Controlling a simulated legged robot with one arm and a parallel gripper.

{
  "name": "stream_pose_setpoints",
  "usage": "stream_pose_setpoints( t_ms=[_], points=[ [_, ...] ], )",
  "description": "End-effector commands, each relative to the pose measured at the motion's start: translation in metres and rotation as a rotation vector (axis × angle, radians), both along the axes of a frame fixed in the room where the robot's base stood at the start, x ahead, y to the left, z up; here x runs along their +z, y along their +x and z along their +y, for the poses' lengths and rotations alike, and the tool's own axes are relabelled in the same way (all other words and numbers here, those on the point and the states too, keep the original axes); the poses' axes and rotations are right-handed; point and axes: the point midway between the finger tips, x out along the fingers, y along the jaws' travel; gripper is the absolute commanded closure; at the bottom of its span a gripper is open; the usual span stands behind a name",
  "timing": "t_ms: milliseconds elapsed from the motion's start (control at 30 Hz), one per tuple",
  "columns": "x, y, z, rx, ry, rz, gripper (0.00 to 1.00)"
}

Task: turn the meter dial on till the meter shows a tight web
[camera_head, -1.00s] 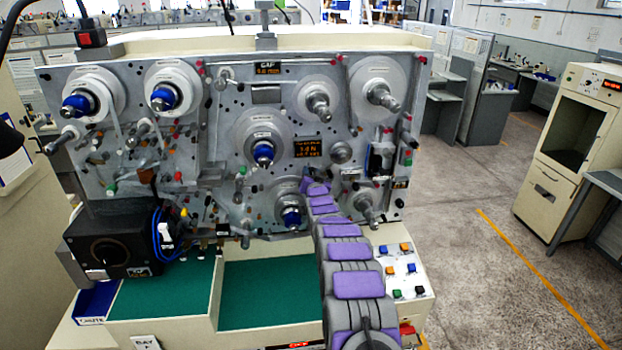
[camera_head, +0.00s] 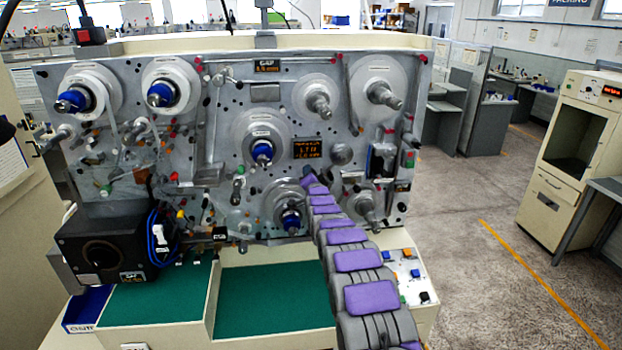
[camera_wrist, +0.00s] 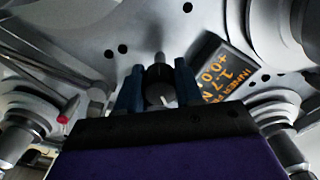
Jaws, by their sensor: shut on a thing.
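The meter dial (camera_wrist: 159,88) is a small dark round knob with a light mark, seen in the wrist view between the two blue fingers. My gripper (camera_wrist: 158,76) is shut on it, with one finger on each side. The meter (camera_wrist: 213,75) is a dark screen with orange text beside the dial, and it seems to read 1.7 N. The meter also shows in the head view (camera_head: 307,148), up from the end of my arm, its text small. In the head view my gripper (camera_head: 308,180) is at the machine's front panel, and the dial is hidden there.
The grey panel (camera_head: 219,110) carries several reels and rollers close around my gripper. A black box (camera_head: 105,247) sticks out at lower left. Green trays (camera_head: 275,298) lie below. Buttons (camera_head: 408,262) stand at lower right. The floor on the right is clear.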

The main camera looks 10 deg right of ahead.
Motion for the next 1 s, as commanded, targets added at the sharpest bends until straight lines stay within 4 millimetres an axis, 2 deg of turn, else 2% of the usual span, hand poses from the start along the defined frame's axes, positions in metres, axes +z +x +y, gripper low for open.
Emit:
stream_pose_setpoints(
  t_ms=[33,367,400,600,667,1000],
  points=[
    [-0.0092,-0.0004,0.0013,0.001,0.003,0.016,0.95],
    [-0.0098,-0.0004,0.0012,0.002,0.005,0.018,0.95],
    [-0.01,-0.0003,0.0012,0.002,0.005,0.018,0.64],
    [-0.0073,-0.0003,0.0006,0.001,0.005,0.013,0.45],
    [-0.0059,-0.0006,0.0005,0.001,0.005,0.011,0.39],
    [-0.0016,-0.0033,0.0001,0.0,0.005,0.005,0.39]
  ],
)
